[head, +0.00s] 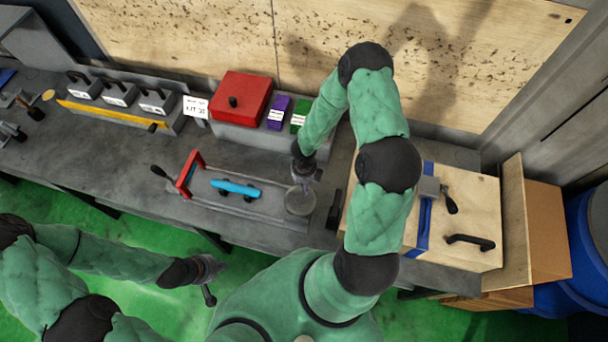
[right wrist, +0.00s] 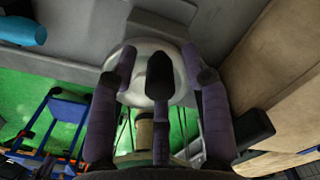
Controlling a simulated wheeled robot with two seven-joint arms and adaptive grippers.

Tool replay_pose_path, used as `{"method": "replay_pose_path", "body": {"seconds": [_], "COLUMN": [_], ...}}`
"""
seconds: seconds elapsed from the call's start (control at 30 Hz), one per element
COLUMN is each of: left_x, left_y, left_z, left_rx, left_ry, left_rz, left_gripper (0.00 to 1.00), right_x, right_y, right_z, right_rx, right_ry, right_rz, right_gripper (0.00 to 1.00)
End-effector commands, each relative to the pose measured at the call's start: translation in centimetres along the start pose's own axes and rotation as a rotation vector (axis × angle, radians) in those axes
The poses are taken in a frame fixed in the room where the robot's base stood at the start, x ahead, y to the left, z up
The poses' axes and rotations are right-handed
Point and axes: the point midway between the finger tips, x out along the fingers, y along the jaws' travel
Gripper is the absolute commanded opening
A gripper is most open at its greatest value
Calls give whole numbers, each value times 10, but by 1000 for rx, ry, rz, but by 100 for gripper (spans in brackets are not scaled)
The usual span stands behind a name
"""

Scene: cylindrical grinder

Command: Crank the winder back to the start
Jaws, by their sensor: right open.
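The grinder fixture on the bench has a red upright frame (head: 187,174) at its left end and a blue cylinder (head: 236,188) in its middle. A round silver disc (head: 300,200) at its right end looks like the winder. In the right wrist view, a black knob (right wrist: 160,75) stands in front of the silver disc (right wrist: 135,58). My right gripper (right wrist: 163,75) is open, with a finger on each side of the knob; I cannot tell whether they touch it. In the head view it is partly hidden beside the disc. My left gripper (head: 212,278) hangs over the green floor, away from the bench.
A red box (head: 243,97), purple block (head: 278,112) and green block (head: 299,115) stand behind the fixture. A wooden box (head: 475,200) with black handles is at the right. Several grey units (head: 118,95) stand at the back left.

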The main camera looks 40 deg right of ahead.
Motion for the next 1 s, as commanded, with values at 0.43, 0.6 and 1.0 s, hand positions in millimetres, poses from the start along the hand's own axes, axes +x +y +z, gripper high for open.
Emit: {"method": "replay_pose_path", "body": {"seconds": [0.43, 0.6, 1.0], "left_x": [0, 0, 0], "left_y": [0, 0, 0], "left_z": [0, 0, 0], "left_rx": [0, 0, 0], "left_ry": [0, 0, 0], "left_rz": [0, 0, 0], "left_gripper": [0, 0, 0], "right_x": [-82, -101, -109], "right_y": [0, 0, 0], "right_z": [1, 1, 0], "right_rx": [0, -2, -1], "right_ry": [-4, -2, 0], "right_rz": [-1, -2, 0], "right_gripper": [48, 48, 48]}}
